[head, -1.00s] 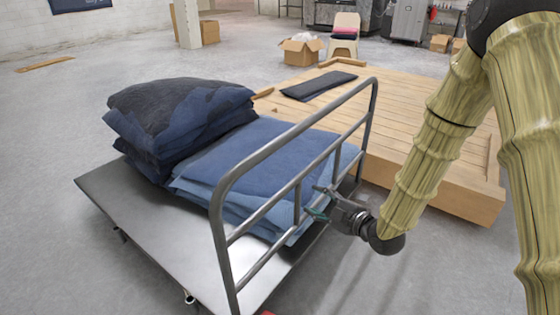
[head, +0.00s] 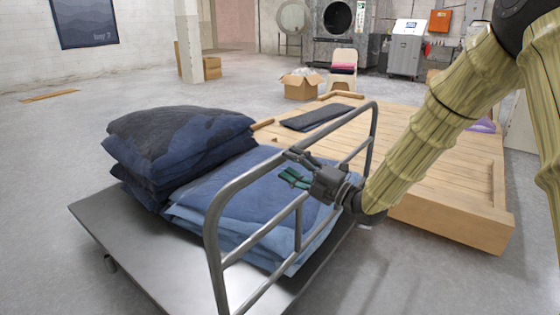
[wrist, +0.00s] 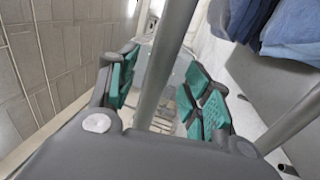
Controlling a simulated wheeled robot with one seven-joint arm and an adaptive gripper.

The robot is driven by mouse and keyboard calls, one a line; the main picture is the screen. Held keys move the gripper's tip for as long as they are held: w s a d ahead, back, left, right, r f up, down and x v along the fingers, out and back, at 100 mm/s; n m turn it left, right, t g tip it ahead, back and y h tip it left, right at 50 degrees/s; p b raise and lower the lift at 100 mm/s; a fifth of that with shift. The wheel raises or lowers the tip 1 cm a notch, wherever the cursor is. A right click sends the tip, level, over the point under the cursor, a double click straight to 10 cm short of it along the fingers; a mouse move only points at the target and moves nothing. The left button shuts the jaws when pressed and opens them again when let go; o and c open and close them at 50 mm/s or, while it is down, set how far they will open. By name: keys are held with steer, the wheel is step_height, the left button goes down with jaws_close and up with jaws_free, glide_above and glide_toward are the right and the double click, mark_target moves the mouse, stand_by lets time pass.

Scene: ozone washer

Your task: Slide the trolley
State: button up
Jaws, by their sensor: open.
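The trolley (head: 130,240) is a flat grey metal platform with a tubular handle frame (head: 215,265) at its near right side. Folded dark blue (head: 180,135) and lighter blue (head: 230,190) cloth is stacked on the platform. My gripper (head: 295,168) is at the handle frame, near its upper rail, with its green-padded fingers apart. In the wrist view a grey bar of the handle (wrist: 165,60) runs between the open fingers, with gaps showing on both sides. Some of the fingers' contact with the frame is hidden in the head view.
A low wooden slatted platform (head: 440,190) stands close to the trolley's right and far side, with a dark folded cloth (head: 315,118) on it. A cardboard box (head: 300,87) and chair (head: 343,75) stand behind it.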

mark_target(285, 161)
steer(key=shift+x, duration=2.15)
jaws_close()
